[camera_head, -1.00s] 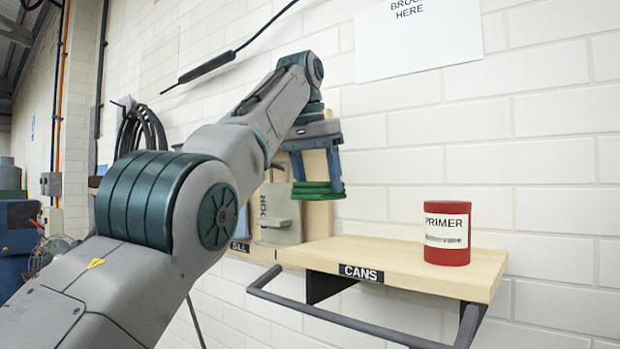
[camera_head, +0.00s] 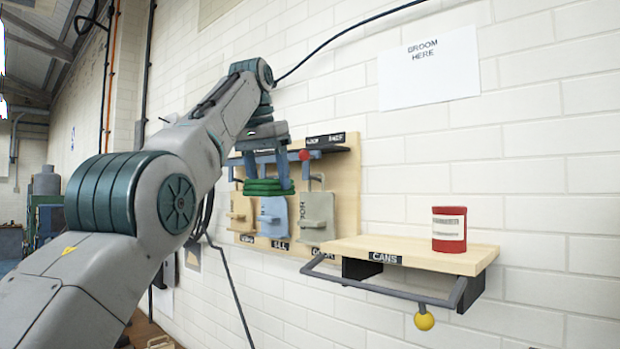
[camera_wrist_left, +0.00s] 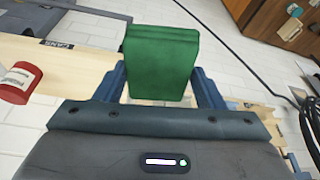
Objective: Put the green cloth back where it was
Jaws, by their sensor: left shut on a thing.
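The green cloth (camera_head: 268,186) is a folded stack held between the fingers of my left gripper (camera_head: 270,172). My left gripper is shut on it and holds it in the air, in front of the wooden wall board as the head view sees it. In the left wrist view the cloth (camera_wrist_left: 160,62) fills the space between the two blue fingers. My right gripper is in neither view.
A wooden shelf (camera_head: 415,252) labelled CANS carries a red can (camera_head: 449,229). A dark rail with a yellow ball (camera_head: 424,321) runs along its front. The wall board (camera_head: 346,190) holds several hanging pieces under a dark ledge. A paper sign (camera_head: 430,68) is on the wall.

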